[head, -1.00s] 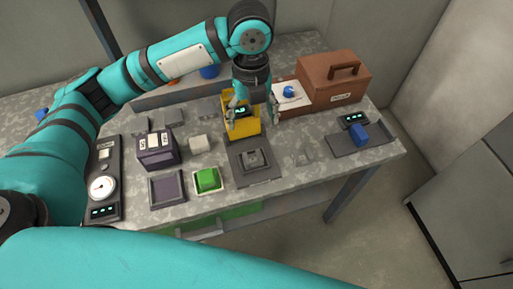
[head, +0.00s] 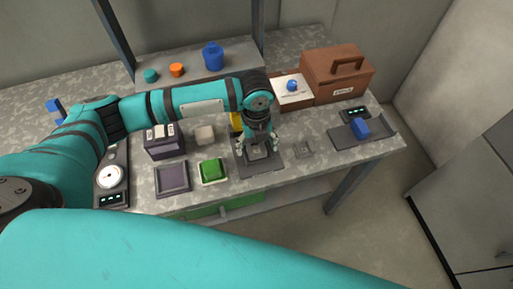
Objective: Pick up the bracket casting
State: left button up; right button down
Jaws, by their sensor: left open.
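A small grey part (head: 257,152), which looks like the bracket casting, sits on a dark square plate (head: 270,166) near the middle of the bench. My left gripper (head: 258,148) comes down over this plate from above. Its fingers are spread apart, one at each side of the grey part. The gripper hides much of the part, and I cannot tell whether the fingers touch it. My right gripper is out of view.
A yellow object (head: 235,122) is partly hidden behind my arm. A brown case (head: 325,90) stands at the back right.

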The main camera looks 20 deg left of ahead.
pick_arm(q)
jog(key=shift+f, duration=0.25)
jog(key=c, duration=1.4)
jog(key=shift+c, duration=0.2)
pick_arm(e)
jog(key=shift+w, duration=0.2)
pick_arm(q)
jog(key=shift+r, duration=0.15)
